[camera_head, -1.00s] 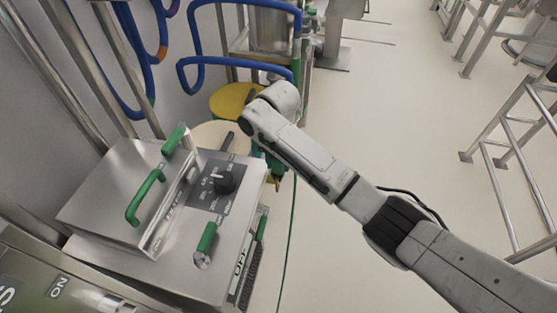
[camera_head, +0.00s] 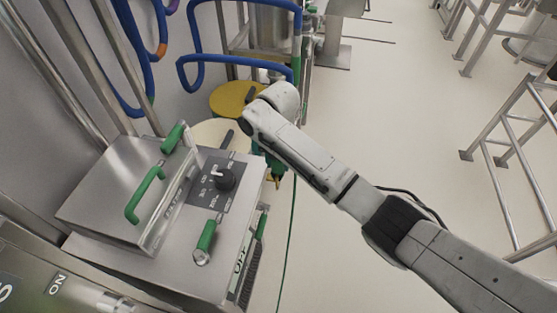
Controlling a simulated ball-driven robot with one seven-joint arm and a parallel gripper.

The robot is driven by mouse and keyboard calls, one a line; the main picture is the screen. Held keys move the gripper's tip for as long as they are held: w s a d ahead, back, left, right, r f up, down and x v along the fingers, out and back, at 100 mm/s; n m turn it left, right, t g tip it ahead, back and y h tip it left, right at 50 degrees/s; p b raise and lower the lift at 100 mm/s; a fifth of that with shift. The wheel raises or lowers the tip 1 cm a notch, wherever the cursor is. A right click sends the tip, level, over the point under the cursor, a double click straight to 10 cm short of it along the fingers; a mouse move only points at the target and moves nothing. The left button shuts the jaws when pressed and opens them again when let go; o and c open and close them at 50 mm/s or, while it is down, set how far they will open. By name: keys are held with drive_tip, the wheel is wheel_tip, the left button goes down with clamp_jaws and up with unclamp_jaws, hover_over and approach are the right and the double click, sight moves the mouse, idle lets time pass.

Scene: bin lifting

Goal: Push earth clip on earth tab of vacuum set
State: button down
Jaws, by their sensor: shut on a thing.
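The steel vacuum set (camera_head: 170,258) stands at lower left, with green handles, a black knob (camera_head: 225,179) and a dark scale panel. The earth clip (camera_head: 276,180), green with a copper-coloured tip, shows beside the vacuum set's upper right edge, below my wrist. A thin green cable (camera_head: 292,225) runs down past the set's right side. My gripper (camera_head: 266,160) is mostly hidden under my arm and is shut on the clip. The clip appears apart from the set, but its exact gap cannot be told. I cannot make out the earth tab.
Blue hoses (camera_head: 235,60) hang behind, above a yellow round lid (camera_head: 232,98) and a pale round one. A steel cabinet with printed lettering (camera_head: 60,285) fills the lower left corner. Metal frames (camera_head: 515,160) stand at right. The floor (camera_head: 400,120) between is clear.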

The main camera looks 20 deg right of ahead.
drive_tip(key=shift+f, duration=0.1)
drive_tip(key=c, duration=0.6)
unclamp_jaws()
drive_tip(key=shift+o, duration=0.2)
wheel_tip(320, 180, up, 11)
drive_tip(key=shift+f, duration=0.1)
